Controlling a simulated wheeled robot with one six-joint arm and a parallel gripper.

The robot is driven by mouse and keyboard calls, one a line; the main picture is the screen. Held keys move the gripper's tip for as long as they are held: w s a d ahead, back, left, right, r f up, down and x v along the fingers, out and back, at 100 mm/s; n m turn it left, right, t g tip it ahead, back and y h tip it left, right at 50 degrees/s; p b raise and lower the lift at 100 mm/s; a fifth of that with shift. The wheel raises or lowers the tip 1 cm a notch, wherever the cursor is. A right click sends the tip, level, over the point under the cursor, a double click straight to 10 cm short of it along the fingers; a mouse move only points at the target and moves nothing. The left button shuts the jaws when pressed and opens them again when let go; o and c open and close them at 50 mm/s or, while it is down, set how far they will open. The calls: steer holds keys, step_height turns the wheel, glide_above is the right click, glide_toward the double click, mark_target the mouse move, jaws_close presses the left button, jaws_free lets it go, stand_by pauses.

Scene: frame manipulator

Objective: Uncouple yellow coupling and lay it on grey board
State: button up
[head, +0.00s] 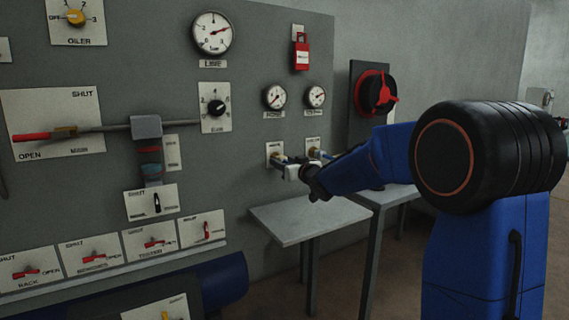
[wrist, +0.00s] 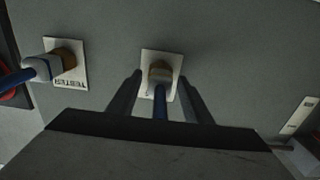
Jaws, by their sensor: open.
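Two brass-yellow couplings with blue hoses sit on white label plates on the wall panel. The left coupling (head: 276,157) is the middle one in the wrist view (wrist: 160,75); the right coupling (head: 313,152) shows at the left there (wrist: 62,60). I cannot tell them apart by colour. My gripper (wrist: 162,88) is open, its two dark fingers on either side of the middle coupling and its hose, with gaps visible. In the head view my gripper (head: 290,170) is in front of the left coupling and partly hides its hose. A grey board (head: 305,222) lies flat below, bare.
A second grey surface (head: 392,196) stands behind my arm at the right. A red rotary handle (head: 381,93) is on the wall above it. Gauges, a red padlock (head: 301,54) and several switches cover the panel. A blue cylinder (head: 222,279) lies low at the left.

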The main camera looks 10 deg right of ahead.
stand_by(0.3)
jaws_close()
steer(key=shift+v, duration=3)
steer(key=shift+s, duration=0.15)
